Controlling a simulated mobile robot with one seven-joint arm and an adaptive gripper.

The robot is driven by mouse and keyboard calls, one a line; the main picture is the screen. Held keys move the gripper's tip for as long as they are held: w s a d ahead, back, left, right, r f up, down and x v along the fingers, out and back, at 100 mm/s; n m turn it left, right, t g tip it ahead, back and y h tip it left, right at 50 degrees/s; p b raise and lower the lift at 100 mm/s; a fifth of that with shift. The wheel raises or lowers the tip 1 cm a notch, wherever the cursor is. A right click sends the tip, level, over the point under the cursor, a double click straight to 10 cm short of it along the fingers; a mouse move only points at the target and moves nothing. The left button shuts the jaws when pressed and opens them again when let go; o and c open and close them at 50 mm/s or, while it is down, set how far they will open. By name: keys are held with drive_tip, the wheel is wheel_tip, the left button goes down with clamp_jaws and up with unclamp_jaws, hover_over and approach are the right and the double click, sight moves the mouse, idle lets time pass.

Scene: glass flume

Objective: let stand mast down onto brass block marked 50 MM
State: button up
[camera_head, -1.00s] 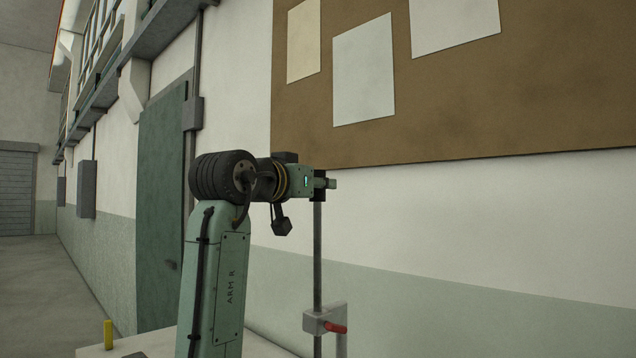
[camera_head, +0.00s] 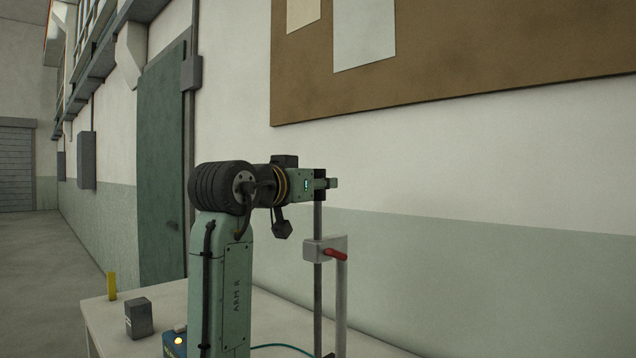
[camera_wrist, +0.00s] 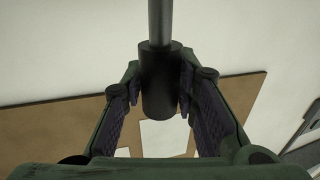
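The mast (camera_head: 317,228) is a thin dark upright rod below my gripper (camera_head: 322,184). It passes by or through a pale clamp block (camera_head: 325,250) with a red lever. In the wrist view a grey rod (camera_wrist: 160,22) runs into a black cylinder (camera_wrist: 160,85) between the fingers of my gripper (camera_wrist: 160,88). The fingertips appear to press on it from both sides. The mast's foot is hidden or below the head frame. I cannot make out a brass block marked 50 MM in any view.
A pale bench top (camera_head: 105,308) carries a small yellow post (camera_head: 111,286), a dark grey block (camera_head: 138,318) and a blue box (camera_head: 175,345) with a lit lamp. A light post (camera_head: 341,300) stands right of the mast. The wall with a brown board (camera_head: 450,55) is behind.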

drive_tip(key=o, duration=0.4)
drive_tip(key=v, duration=1.2)
idle(0.3)
